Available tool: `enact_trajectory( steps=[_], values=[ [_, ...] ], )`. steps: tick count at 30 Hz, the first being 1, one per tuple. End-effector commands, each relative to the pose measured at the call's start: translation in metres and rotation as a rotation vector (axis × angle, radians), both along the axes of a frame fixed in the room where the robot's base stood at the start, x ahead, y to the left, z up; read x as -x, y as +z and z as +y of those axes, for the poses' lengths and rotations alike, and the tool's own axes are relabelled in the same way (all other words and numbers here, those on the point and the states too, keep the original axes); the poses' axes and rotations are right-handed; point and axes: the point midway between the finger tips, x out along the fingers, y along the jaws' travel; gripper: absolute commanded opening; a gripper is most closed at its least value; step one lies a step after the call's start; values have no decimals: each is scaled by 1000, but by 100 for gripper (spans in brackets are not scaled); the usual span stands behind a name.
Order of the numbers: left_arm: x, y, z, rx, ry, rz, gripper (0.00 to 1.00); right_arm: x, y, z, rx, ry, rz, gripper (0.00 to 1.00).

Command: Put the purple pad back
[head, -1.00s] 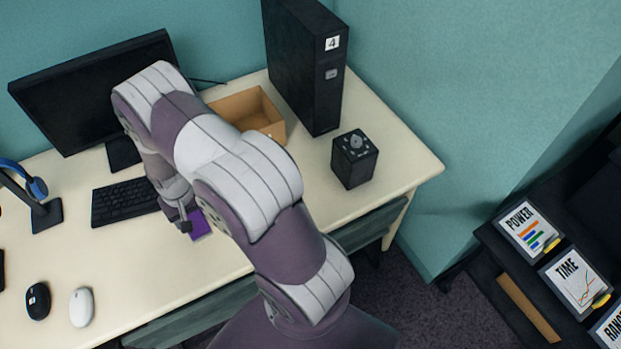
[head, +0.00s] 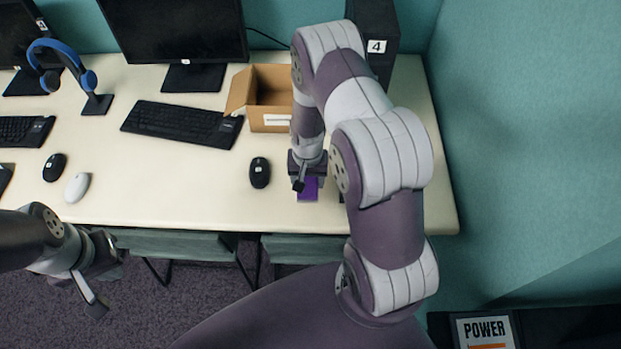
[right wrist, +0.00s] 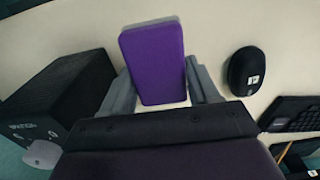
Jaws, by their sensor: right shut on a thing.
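The purple pad (head: 308,188) is a small flat rounded block over the desk, partly hidden under my right gripper (head: 307,180) in the head view. In the right wrist view the pad (right wrist: 153,62) lies between the two grey fingers (right wrist: 158,88), which are shut on its sides. I cannot tell whether it touches the desk. My left gripper (head: 103,277) is at the lower left, in front of the desk's edge, with its fingers apart and nothing between them.
An open cardboard box (head: 266,118) stands behind the pad. A black mouse (head: 260,172) is left of the pad, near a keyboard (head: 182,124). A black tower (head: 377,30) is at the back.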

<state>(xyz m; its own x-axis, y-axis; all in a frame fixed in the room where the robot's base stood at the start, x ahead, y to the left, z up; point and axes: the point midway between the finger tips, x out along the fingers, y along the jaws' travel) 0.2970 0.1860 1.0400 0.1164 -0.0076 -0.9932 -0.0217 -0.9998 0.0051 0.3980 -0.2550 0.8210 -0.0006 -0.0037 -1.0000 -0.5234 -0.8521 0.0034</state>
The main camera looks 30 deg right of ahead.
Motion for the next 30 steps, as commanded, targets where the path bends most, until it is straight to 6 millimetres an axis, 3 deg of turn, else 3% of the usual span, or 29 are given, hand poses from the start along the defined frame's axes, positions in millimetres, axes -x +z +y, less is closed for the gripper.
enact_trajectory(
  steps=[3, 7, 15, 26, 27, 29, 30],
  values=[
    [0, 3, 0, 0, 0, 0, 0, -27, -17, -9, 0, 0, 1, 27],
    [0, 4, 0, 0, 0, 0, 0, -43, -27, -13, -1, 1, 1, 27],
    [0, 11, 0, 0, 0, 0, 0, -45, -66, -14, 0, 1, 2, 27],
    [0, 5, 0, 0, 0, 0, 0, -45, -73, -14, -1, 1, 1, 27],
    [0, 6, 0, 0, 0, 0, 0, -45, -72, -14, -1, 1, 1, 67],
    [0, 6, 0, 0, 0, 0, 0, -45, -72, -14, -1, 1, 1, 86],
    [0, 6, 0, 0, 0, 0, 0, -45, -72, -14, -1, 1, 1, 86]
  ],
)
